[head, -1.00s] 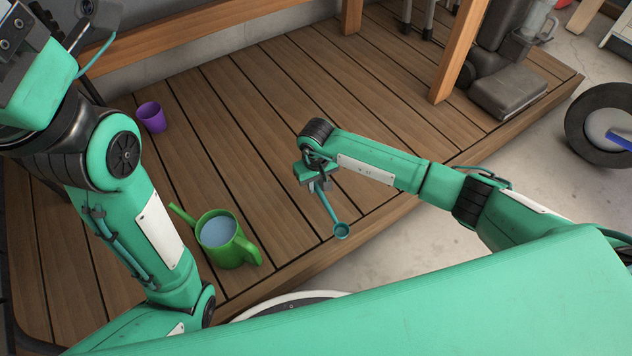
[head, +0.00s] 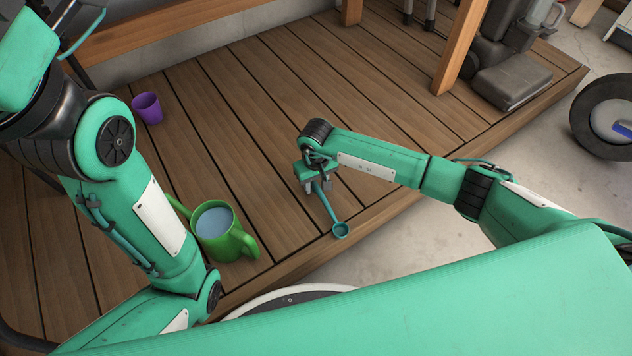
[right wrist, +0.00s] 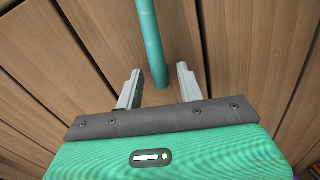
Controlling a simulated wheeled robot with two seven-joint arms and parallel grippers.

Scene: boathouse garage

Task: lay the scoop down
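The teal scoop (head: 328,208) lies on or just above the wooden deck, its round bowl toward the deck's front edge. I cannot tell for sure whether it touches the boards. My right gripper (head: 318,186) is over the handle's end. In the right wrist view, the fingers (right wrist: 159,86) stand apart, with a visible gap on each side of the scoop handle (right wrist: 152,45). The handle's end is between the fingertips. My left arm comes in at the left; its gripper is out of the picture.
A green watering can (head: 226,235) with water stands on the deck (head: 265,130), partly behind my left arm. A purple cup (head: 147,108) is farther back. A wooden post (head: 460,50) and a dark padded object (head: 512,82) are at the back right. Boards around the scoop are clear.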

